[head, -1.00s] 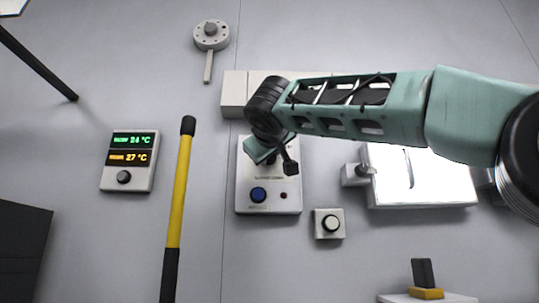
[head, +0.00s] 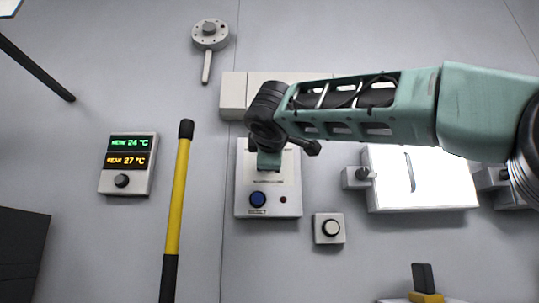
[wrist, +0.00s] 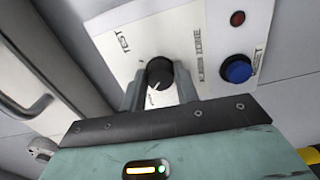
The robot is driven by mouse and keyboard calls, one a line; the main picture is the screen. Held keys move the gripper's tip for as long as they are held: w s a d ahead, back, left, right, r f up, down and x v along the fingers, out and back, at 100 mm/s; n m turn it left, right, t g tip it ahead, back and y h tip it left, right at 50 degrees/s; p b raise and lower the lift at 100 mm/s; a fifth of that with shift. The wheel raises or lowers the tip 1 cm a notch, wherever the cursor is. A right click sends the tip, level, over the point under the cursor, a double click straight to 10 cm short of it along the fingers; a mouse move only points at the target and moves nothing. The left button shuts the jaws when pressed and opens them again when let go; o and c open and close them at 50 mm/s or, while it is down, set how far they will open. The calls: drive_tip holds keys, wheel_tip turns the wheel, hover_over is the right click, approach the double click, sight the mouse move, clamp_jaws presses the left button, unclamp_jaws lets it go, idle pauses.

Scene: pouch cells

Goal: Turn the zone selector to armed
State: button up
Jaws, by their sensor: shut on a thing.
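The selector panel (head: 245,185) is a pale box on the wall below my wrist, also seen in the wrist view (wrist: 190,42). Its black selector knob (wrist: 159,72) sits between my two fingers; in the head view my gripper hides it. A small white mark shows on the knob, towards my gripper's palm. "TEST" is printed beside the knob; the other position labels are hidden or unreadable. My gripper (wrist: 160,80) is shut on the knob; in the head view it is at the panel's upper part (head: 268,163).
The panel also carries a blue button (wrist: 237,69) and a small red lamp (wrist: 237,18). A boxed button (head: 329,228) is at lower right. A yellow-black pole (head: 178,205) and a temperature display (head: 128,165) are at left. A bright white panel (head: 420,180) is at right.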

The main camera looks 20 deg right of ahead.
drive_tip(key=shift+f+n, duration=0.1)
drive_tip(key=shift+n, duration=0.4)
drive_tip(key=o, duration=1)
drive_tip(key=shift+a, duration=0.1)
drive_tip(key=shift+c, duration=0.2)
drive_tip(key=b+v, duration=0.3)
drive_tip(key=v, duration=1.4)
drive_tip(key=shift+s, duration=0.2)
